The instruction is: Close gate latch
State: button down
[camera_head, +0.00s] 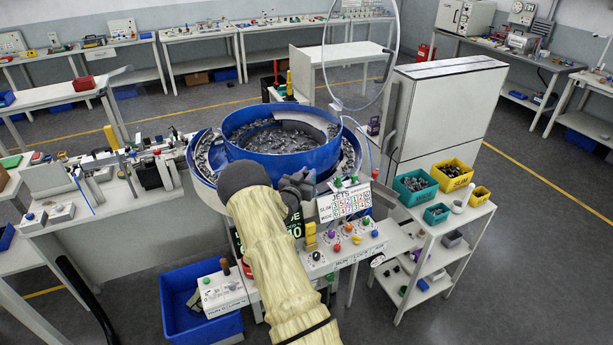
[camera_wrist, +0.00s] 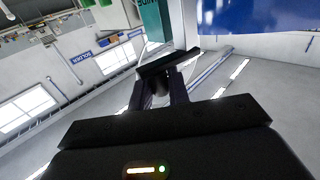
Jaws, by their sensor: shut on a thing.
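The blue feeder bowl (camera_head: 283,155) is full of small grey metal parts and stands mid-picture. My gripper (camera_head: 297,188) is at the bowl's front right rim, seen past my padded arm. In the wrist view my gripper (camera_wrist: 158,88) is shut on a small dark part (camera_wrist: 160,84) between its fingers. A flat black bar (camera_wrist: 170,64) lies across the fingertips. I cannot tell for certain whether the dark part is the gate latch. The gate itself is hidden or too small to make out.
A white cabinet (camera_head: 440,115) and a shelf cart with bins (camera_head: 440,215) are at right. A blue crate (camera_head: 190,305) stands on the floor.

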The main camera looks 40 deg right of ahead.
jog(key=shift+d+f, duration=0.1)
jog(key=shift+f, duration=0.05)
jog(key=shift+w+d+r+n+t+y+b, duration=0.1)
jog(key=shift+w+d+n+t+y+b, duration=0.45)
jog(key=shift+n+t+y+b, duration=1.6)
jog(key=shift+w+d+r+n+t+y+b, duration=0.1)
jog(key=shift+w+d+n+t+y+b, duration=0.55)
jog(key=shift+n+y+b, duration=2.1)
jog(key=shift+w+d+n+t+y+b, duration=0.4)
jog(key=shift+n+t+y+b, duration=0.95)
jog(key=shift+n+y, duration=2.45)
jog(key=m+y, duration=0.2)
jog(key=shift+s+y+p, duration=0.1)
jog(key=shift+y+p, duration=0.2)
jog(key=shift+y, duration=0.1)
jog(key=shift+d, duration=0.1)
jog(key=c, duration=1.4)
grip_release()
